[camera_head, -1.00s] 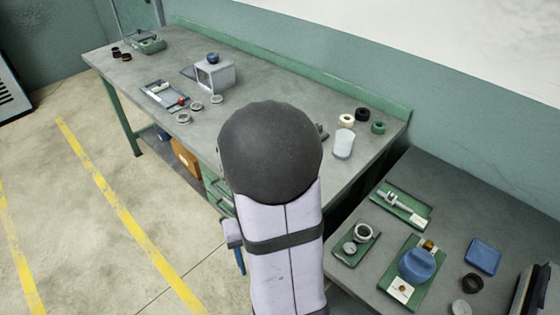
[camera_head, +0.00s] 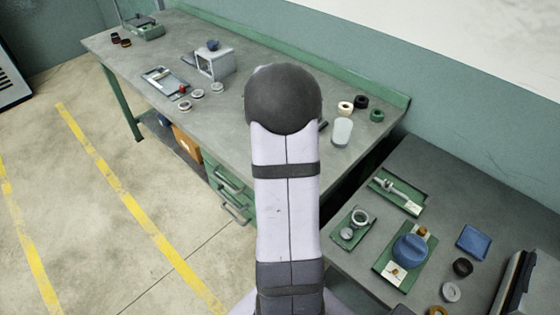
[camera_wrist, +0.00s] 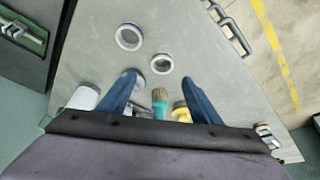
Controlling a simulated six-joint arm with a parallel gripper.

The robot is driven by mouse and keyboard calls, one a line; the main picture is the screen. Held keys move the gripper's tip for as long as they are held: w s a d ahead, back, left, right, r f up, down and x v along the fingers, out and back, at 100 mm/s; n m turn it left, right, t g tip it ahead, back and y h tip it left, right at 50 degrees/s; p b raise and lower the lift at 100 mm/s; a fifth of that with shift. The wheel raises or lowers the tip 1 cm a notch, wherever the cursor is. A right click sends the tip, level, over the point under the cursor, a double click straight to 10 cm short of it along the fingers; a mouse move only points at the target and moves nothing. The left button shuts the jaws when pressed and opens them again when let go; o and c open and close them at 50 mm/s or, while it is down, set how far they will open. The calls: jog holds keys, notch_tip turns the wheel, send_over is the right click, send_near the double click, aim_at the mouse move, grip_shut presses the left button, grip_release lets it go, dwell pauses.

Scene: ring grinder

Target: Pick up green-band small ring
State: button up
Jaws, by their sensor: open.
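My gripper (camera_wrist: 161,77) shows in the wrist view with its two blue fingers apart and nothing held between them. Two pale rings lie flat on the bench beyond the fingertips: a larger ring (camera_wrist: 129,37) and a smaller ring (camera_wrist: 161,63). The smaller ring appears just past the gap between the tips. A dark green round piece (camera_head: 376,115) stands at the bench's back right.
The grey bench (camera_head: 140,55) also holds small rings (camera_head: 197,94), a white box (camera_head: 214,64) and a pale cylinder (camera_head: 342,131). A teal-handled brush (camera_wrist: 160,103) shows between the fingers. A side table with green trays (camera_head: 398,192) stands at right.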

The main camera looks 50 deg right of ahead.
jog(key=shift+a+p+x, duration=0.15)
jog(key=shift+p+x, duration=0.55)
jog(key=shift+x, duration=1.05)
jog(key=shift+a+p+x, duration=0.15)
jog(key=shift+p+x, duration=0.5)
jog(key=shift+x, duration=1.1)
jog(key=shift+f, duration=0.1)
jog(key=shift+c, duration=0.2)
jog(key=shift+w, duration=0.1)
jog(key=c, duration=1.1)
notch_tip(320, 180, up, 10)
jog(key=b, duration=0.2)
jog(key=s+d+r+p, duration=0.2)
jog(key=s+d+p, duration=0.2)
jog(key=d, duration=0.7)
jog(key=s+d+r+p, duration=0.1)
jog(key=s+d+p, duration=0.3)
jog(key=d, duration=0.7)
jog(key=shift+s+d+r, duration=0.2)
jog(key=shift+r, duration=0.2)
